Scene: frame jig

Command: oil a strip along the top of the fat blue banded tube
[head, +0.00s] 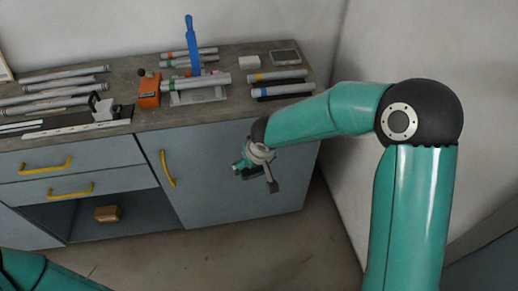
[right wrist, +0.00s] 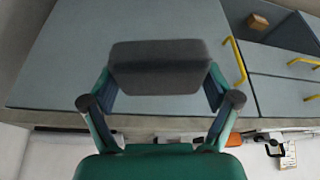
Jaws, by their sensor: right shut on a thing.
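Several grey tubes lie on the bench top. One at the right of the bench in the head view (head: 284,88) seems to have a blue band at its left end; the band is small and hard to make out. My right gripper (head: 262,172) hangs in front of the cabinet door, below the bench top and apart from the tubes. In the right wrist view its fingers (right wrist: 158,85) are shut on a dark grey block (right wrist: 158,66). Only part of my left arm shows at the lower left; its gripper is out of view.
The worn bench top (head: 228,110) has a free strip along its front edge. An orange tool (head: 149,92), an upright blue tool (head: 193,45), a white block (head: 249,62) and a flat grey device (head: 285,57) stand or lie there. A yellow door handle (head: 167,169) sticks out.

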